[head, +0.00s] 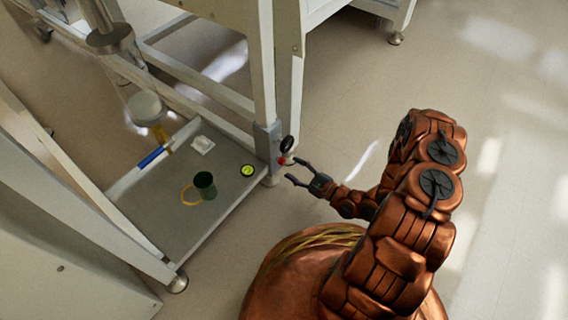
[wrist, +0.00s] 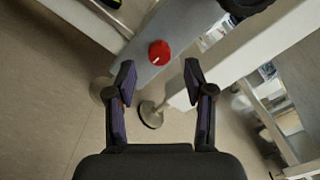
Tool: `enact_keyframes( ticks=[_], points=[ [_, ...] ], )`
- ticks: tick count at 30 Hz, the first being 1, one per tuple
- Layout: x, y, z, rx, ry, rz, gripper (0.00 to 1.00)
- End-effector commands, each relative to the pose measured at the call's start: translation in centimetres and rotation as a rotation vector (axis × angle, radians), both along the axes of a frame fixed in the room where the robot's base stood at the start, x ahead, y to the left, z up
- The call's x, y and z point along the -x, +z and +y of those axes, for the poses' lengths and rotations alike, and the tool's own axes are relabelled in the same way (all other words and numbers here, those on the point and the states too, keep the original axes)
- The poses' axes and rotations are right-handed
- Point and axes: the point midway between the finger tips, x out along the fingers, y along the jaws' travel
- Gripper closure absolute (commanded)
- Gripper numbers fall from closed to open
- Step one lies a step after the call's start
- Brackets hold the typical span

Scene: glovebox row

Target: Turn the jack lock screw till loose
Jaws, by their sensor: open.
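The lock screw, a red round knob with a small white mark (wrist: 160,52), sits on the grey leg jack housing (wrist: 172,25). In the head view, the red knob (head: 282,160) is at the lower end of the frame leg, just below a black handwheel (head: 287,143). My gripper (head: 291,170) is open beside the knob, its fingers pointing toward the leg. In the wrist view, my gripper (wrist: 160,72) has its two fingertips wide apart, with the knob between and slightly beyond them. They do not appear to touch it.
A levelling foot (wrist: 151,115) stands below. Floor on the right is clear.

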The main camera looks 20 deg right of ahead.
Motion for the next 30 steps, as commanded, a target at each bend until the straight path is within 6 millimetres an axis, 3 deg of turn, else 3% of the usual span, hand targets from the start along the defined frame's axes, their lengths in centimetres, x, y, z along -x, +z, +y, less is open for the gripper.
enact_keyframes(
  ticks=[15, 30],
  points=[
    [-3.5, -0.3, 2.6, 0.003, 0.003, 0.001, 0.47],
    [-4.0, -0.1, 2.9, 0.002, 0.001, 0.001, 0.48]
  ],
)
